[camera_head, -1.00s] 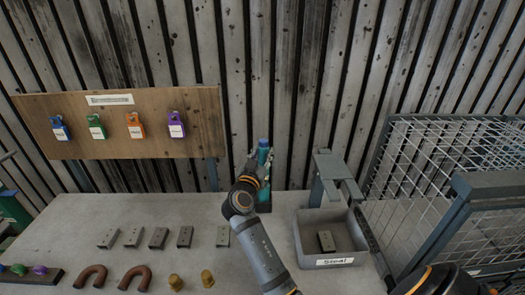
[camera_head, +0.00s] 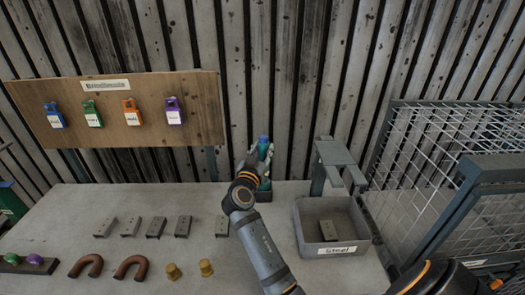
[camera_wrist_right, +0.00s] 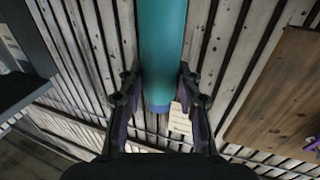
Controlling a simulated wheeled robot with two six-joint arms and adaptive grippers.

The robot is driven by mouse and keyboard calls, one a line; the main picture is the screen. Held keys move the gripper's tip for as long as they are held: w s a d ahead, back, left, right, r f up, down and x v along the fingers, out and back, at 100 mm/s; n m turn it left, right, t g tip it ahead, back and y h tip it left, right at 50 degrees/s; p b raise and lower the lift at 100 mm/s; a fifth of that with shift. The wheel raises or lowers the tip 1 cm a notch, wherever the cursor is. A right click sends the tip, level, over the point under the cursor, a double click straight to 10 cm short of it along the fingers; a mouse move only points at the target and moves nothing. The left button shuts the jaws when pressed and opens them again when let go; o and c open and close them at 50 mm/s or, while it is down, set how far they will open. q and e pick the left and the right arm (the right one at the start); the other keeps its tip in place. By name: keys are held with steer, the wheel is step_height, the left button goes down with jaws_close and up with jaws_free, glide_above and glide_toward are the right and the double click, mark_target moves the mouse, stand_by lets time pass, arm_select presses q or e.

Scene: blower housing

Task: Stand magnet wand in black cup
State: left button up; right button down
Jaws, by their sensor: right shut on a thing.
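The magnet wand is a teal rod with a blue end (camera_head: 263,141), held roughly upright at the back of the table. My right gripper (camera_head: 262,160) is shut on it. In the right wrist view the teal wand (camera_wrist_right: 164,45) runs between both fingers of the gripper (camera_wrist_right: 158,85), its dark blue end towards the palm. The black cup (camera_head: 265,196) stands at the back edge of the table, directly below the wand. My arm covers part of the cup and the wand's lower end, so I cannot tell whether the wand is inside. My left gripper is not in view.
A grey tray labelled Steel (camera_head: 306,236) holds a metal block, right of the cup. A grey stand (camera_head: 336,152) rises behind it. Metal blocks, brown horseshoe magnets (camera_head: 131,266) and brass pieces (camera_head: 206,267) lie left and in front. A wire cage (camera_head: 440,140) stands at right.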

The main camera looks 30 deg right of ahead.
steer(key=c, duration=0.8)
jaws_free()
steer(key=shift+c, duration=0.2)
step_height(320, 180, up, 10)
